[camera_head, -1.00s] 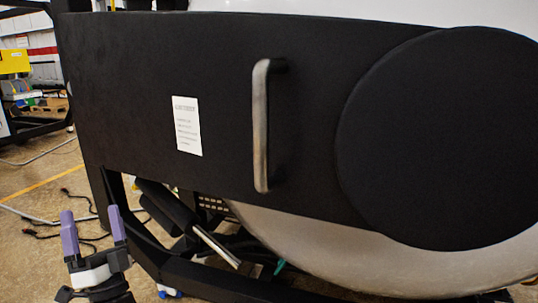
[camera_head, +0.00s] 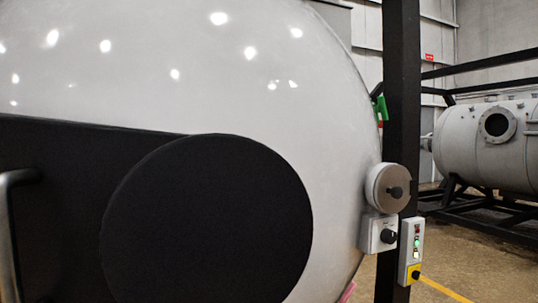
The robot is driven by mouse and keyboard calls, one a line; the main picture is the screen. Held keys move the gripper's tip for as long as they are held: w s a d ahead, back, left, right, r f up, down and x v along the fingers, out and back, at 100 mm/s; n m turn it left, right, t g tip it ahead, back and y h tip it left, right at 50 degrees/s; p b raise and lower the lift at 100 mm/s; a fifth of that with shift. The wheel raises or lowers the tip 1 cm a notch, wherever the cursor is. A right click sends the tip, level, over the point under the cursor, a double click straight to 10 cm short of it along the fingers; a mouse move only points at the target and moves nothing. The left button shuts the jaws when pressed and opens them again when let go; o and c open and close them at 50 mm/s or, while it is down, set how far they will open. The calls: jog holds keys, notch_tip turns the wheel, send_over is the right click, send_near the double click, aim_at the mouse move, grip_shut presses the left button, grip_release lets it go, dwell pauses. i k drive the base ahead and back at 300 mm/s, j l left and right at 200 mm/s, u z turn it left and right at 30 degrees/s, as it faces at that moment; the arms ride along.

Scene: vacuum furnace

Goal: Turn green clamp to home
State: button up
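A small green clamp (camera_head: 381,108) shows at the right edge of the large white furnace door (camera_head: 270,80), beside a black upright post. It is partly hidden by the post and the door rim, and its exact angle is hard to tell. My gripper is not in the current view.
A black round plate (camera_head: 207,220) and a black panel (camera_head: 70,190) with a metal handle (camera_head: 8,230) cover the door's lower left. The black post (camera_head: 400,120) carries a control box (camera_head: 410,250); a round metal knob unit (camera_head: 388,188) is beside it. Another vessel (camera_head: 485,145) stands behind, right.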

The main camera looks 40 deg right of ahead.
aim_at(381, 109)
jog(key=z, duration=2.15)
jog(key=i+l+z, duration=0.1)
jog(key=i+z, duration=0.25)
jog(key=i+l+z, duration=0.1)
jog(key=z, duration=0.3)
jog(key=i, duration=1.35)
jog(key=i+u, duration=0.25)
jog(key=i, duration=0.2)
jog(key=i+l+u, duration=0.2)
jog(key=i, duration=0.3)
